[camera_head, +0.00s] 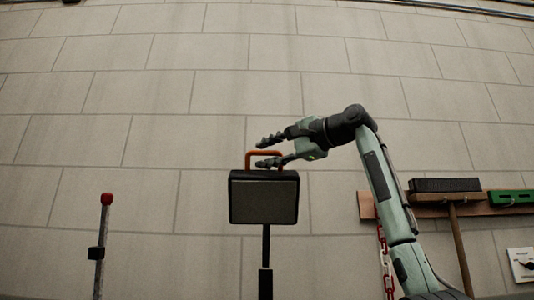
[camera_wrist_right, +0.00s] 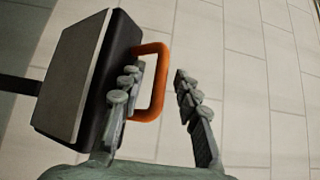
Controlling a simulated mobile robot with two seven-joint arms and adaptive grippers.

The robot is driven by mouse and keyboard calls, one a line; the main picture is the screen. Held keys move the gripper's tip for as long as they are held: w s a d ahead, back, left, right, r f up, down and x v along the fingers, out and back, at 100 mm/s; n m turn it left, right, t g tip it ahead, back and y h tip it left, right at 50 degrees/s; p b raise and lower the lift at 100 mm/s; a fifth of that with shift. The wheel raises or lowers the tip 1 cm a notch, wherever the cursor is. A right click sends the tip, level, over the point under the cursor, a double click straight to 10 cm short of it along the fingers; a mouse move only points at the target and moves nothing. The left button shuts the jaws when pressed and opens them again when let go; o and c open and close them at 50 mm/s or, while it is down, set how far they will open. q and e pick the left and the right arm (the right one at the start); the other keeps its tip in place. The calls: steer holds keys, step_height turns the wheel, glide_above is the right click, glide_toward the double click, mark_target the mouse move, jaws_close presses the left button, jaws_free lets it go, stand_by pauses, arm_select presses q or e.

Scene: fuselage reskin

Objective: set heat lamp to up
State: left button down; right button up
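The heat lamp (camera_head: 264,198) is a dark, box-shaped head on a black post, with an orange handle (camera_head: 250,158) on its top. It stands in the middle of the head view. My right gripper (camera_head: 262,152) comes in from the right at the handle, with its fingers apart. In the right wrist view the lamp (camera_wrist_right: 75,75) is at the left and the handle (camera_wrist_right: 158,85) reaches between the open fingers of my right gripper (camera_wrist_right: 155,95). One finger is close to the lamp side of the handle; I cannot tell whether it touches. My left gripper is not in view.
A post with a red tip (camera_head: 106,200) stands at the left. At the right, a wooden rack (camera_head: 367,205) holds a broom (camera_head: 445,186) and a green item (camera_head: 512,197), with a red and white chain (camera_head: 384,245) below. A block wall (camera_head: 200,90) is behind.

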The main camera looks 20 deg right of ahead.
steer(key=v, duration=1.2)
steer(key=shift+r, duration=0.1)
